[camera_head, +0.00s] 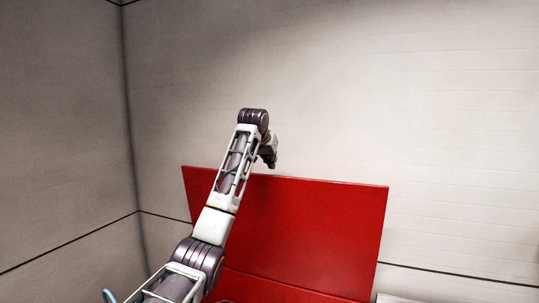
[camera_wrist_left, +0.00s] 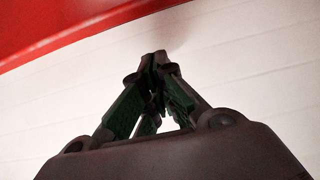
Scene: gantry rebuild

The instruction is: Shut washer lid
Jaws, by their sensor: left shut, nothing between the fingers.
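The washer lid (camera_head: 310,230) is a red panel standing raised, leaning near the back wall, with a red strip of the washer (camera_head: 285,288) at its foot. My left arm crosses in front of the lid's left part. My left gripper (camera_head: 271,162) is at the lid's top edge, partly hidden behind my wrist; I cannot tell whether it touches. In the left wrist view the gripper (camera_wrist_left: 158,58) is shut and empty, its fingertips together, with the red lid (camera_wrist_left: 70,28) at the upper left. My right gripper is not in view.
Pale panelled walls (camera_head: 440,150) stand behind and at the left (camera_head: 60,130), meeting in a corner. A light surface (camera_head: 420,299) shows at the lower right beside the washer.

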